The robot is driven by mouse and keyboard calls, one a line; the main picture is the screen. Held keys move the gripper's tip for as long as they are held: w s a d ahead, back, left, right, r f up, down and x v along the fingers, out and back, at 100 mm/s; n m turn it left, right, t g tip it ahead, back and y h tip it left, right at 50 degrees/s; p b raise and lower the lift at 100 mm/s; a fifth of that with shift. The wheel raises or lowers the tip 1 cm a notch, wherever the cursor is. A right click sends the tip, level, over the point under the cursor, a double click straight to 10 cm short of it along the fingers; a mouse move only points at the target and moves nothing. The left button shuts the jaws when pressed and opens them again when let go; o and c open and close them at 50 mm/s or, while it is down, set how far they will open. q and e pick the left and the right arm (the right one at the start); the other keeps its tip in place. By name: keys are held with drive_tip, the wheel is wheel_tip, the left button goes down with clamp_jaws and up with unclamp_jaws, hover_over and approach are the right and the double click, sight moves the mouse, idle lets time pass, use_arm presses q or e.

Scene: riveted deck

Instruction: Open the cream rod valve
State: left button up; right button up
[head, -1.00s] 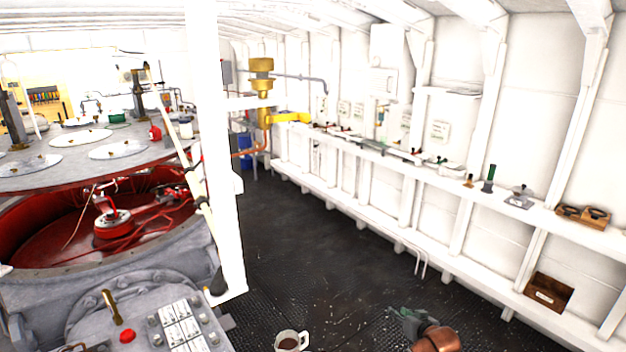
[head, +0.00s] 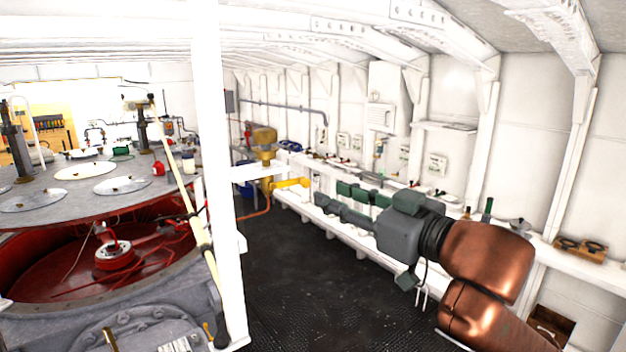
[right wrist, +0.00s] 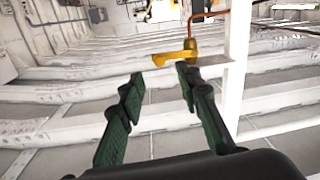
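A long cream rod (head: 203,235) with a dark lower end slants down along the left side of the white post in the head view. I take it for the rod of the cream rod valve; its lower fitting is unclear. My right gripper (head: 330,196) is raised over the walkway, to the right of the post and apart from the rod. Its dark green fingers are spread and empty, as the right wrist view (right wrist: 160,75) also shows. The rod is not clearly seen in the right wrist view. My left gripper is out of view.
The white post (head: 212,150) stands between the rod and my right gripper. A yellow pipe (head: 291,183) with a brass fitting (head: 264,137) lies beyond the gripper. The big round machine (head: 75,225) fills the left. The dark floor (head: 310,290) is clear.

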sight(308, 185)
drive_tip(key=p+x, duration=0.2)
drive_tip(key=x, duration=0.4)
drive_tip(key=shift+w+a, duration=0.1)
drive_tip(key=shift+w, duration=0.1)
drive_tip(key=shift+w+a, duration=0.3)
drive_tip(key=shift+w, duration=0.15)
drive_tip(key=shift+c, duration=0.7)
clamp_jaws()
